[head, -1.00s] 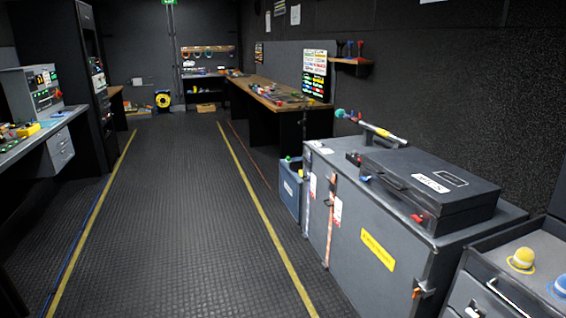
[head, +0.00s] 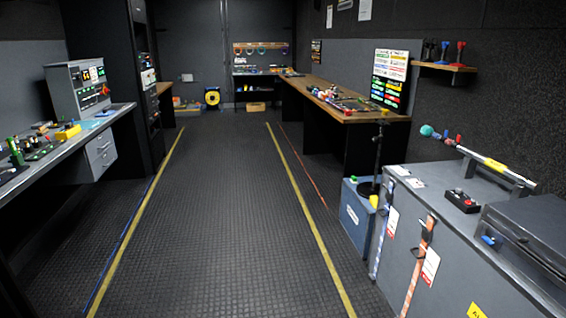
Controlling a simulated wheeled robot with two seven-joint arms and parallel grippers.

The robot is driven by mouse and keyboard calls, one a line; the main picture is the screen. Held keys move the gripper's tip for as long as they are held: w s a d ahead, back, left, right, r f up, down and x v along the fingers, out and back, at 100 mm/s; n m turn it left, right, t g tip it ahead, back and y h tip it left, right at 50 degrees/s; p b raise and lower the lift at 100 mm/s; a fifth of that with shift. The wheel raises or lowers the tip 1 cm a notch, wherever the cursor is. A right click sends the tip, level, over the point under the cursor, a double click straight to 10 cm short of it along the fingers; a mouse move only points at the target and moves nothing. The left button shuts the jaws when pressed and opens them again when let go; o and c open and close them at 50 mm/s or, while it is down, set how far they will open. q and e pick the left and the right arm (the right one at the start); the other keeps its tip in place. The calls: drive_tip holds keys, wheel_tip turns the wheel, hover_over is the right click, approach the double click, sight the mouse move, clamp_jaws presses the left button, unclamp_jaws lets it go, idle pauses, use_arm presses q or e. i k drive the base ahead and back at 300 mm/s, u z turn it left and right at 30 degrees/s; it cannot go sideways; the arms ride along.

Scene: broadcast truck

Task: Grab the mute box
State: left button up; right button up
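A small black box (head: 461,201) with a red part on top sits on the grey cabinet at the right, left of a dark case. It may be the mute box, but I can read no label on it. Neither of my grippers shows in the head view.
The grey cabinet (head: 410,235) fills the lower right, with the dark case (head: 530,225) and a raised bar (head: 490,163) on top. A blue-grey bin (head: 356,218) stands beside it. A cluttered bench (head: 25,170) runs along the left. The middle floor (head: 215,220) is clear.

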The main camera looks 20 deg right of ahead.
sight(459, 200)
drive_tip(key=i, duration=2.3)
drive_tip(key=z, duration=0.55)
drive_tip(key=i, duration=2.1)
drive_tip(key=z, duration=2)
drive_tip(key=i, duration=1.25)
drive_tip(key=z, duration=0.8)
